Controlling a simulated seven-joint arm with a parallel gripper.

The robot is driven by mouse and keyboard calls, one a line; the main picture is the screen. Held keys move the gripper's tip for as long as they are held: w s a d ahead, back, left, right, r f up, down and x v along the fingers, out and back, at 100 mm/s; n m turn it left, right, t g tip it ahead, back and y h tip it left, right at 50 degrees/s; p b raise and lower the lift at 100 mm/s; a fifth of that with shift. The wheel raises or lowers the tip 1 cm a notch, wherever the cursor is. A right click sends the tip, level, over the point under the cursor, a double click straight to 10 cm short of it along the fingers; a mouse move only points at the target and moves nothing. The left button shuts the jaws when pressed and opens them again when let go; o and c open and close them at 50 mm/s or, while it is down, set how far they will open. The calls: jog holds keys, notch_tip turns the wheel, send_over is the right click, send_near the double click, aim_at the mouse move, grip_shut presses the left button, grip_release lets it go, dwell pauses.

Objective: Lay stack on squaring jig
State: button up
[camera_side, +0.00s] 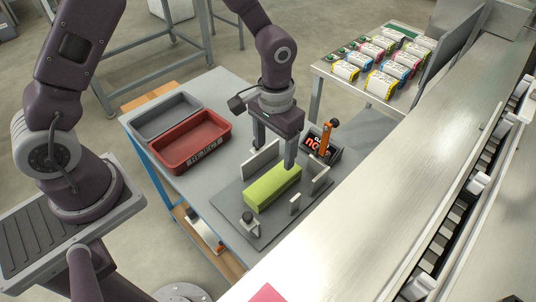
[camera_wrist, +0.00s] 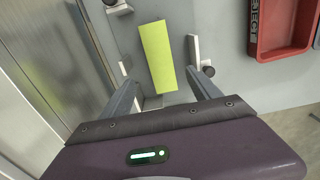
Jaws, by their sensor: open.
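The yellow-green stack (camera_side: 272,189), a long block, lies flat on the grey plate of the squaring jig (camera_side: 276,222), among its upright plates and posts. In the wrist view the stack (camera_wrist: 157,57) lies slightly tilted, with bare plate on both sides of it. My gripper (camera_side: 273,161) is open and empty, just above and behind the stack's far end. In the wrist view its fingers (camera_wrist: 161,80) are spread wide on either side of the stack's near end, apart from it. Contact under the stack is hidden.
A red bin (camera_side: 190,145) and a grey bin (camera_side: 165,115) stand at the table's left. A steel machine (camera_side: 390,150) borders the right. A rack of wrapped packs (camera_side: 378,62) stands at the back.

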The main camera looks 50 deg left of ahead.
jog(key=s+a+r+t, duration=0.1)
jog(key=s+a+r, duration=0.2)
jog(key=r, duration=0.5)
jog(key=s+a+r+t, duration=0.2)
jog(key=s+r, duration=0.2)
jog(key=r, duration=0.5)
jog(key=s+a+r+t, duration=0.1)
jog(key=s+r, duration=0.1)
jog(key=s, duration=0.4)
jog(key=s+a+r+t, duration=0.1)
jog(key=s+a+r, duration=0.1)
jog(key=s, duration=0.5)
jog(key=shift+r+t, duration=0.3)
jog(key=shift+r, duration=0.45)
